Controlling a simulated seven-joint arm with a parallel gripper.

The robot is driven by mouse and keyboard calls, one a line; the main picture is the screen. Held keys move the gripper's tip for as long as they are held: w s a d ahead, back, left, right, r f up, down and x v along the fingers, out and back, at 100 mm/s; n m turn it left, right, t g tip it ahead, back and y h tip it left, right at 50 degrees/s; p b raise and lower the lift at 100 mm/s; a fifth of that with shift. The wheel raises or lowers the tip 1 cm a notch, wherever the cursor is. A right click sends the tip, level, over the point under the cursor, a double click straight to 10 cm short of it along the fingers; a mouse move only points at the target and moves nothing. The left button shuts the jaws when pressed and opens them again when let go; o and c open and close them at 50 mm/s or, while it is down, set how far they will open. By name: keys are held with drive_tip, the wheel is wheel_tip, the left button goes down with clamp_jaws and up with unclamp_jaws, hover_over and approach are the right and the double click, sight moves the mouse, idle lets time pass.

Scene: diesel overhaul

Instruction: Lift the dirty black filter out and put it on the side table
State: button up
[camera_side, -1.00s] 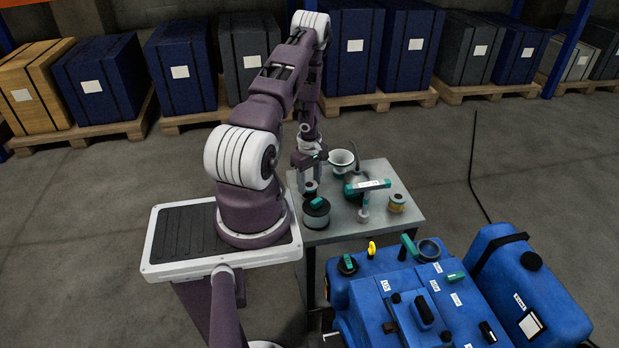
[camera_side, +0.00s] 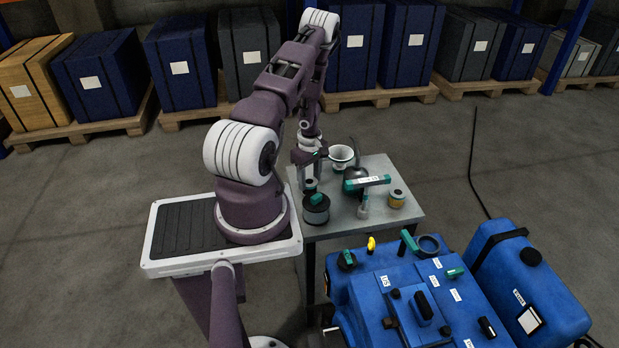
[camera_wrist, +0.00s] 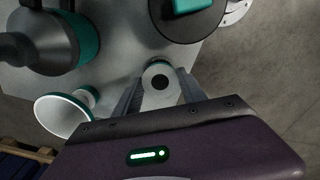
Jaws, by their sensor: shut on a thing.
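The dirty black filter (camera_side: 311,186) is a small dark cylinder with a pale end cap at the left side of the grey side table (camera_side: 345,229). In the wrist view its round grey end, with a black hole in the middle, shows as the filter (camera_wrist: 158,82) between my fingers. My gripper (camera_side: 309,176) is shut on it from above. The filter is upright at or very near the tabletop; I cannot tell whether it touches. My fingers hide part of its sides.
A dark canister with a teal knob (camera_side: 316,209) stands close in front of the filter. A white funnel (camera_side: 341,156), a dark can (camera_side: 355,176), a teal-handled tool (camera_side: 366,184) and an orange filter (camera_side: 396,198) share the table. The blue engine (camera_side: 415,290) stands in front.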

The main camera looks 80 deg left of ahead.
drive_tip(key=shift+f, duration=0.1)
drive_tip(key=o, duration=1.7)
drive_tip(key=shift+r, duration=3.5)
wheel_tip(320, 180, up, 4)
